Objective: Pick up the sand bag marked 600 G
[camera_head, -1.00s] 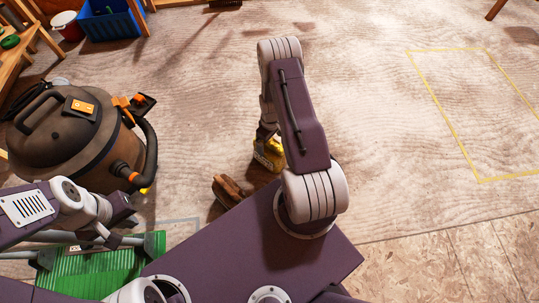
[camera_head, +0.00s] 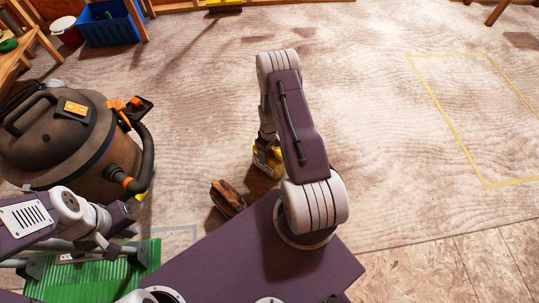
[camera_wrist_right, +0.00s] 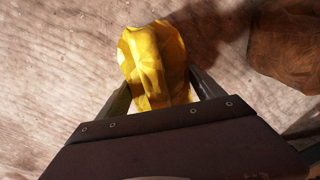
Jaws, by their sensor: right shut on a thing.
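A yellow bag (camera_head: 267,158) with a pale label shows just beyond my right forearm in the head view; its marking is too small to read. In the right wrist view the yellow bag (camera_wrist_right: 155,62) stands between the two fingers. My right gripper (camera_wrist_right: 165,88) is shut on it. In the head view that gripper is mostly hidden behind the arm. My left gripper (camera_head: 108,247) is at the lower left above the green mat, away from the bag; its jaw opening is unclear.
A brown lumpy object (camera_head: 227,198) lies close to the yellow bag. A large vacuum (camera_head: 65,140) stands at the left, with a green ribbed mat (camera_head: 100,272) below it. A blue crate (camera_head: 108,25) is at the back left. The floor right, towards a yellow taped outline (camera_head: 447,110), is clear.

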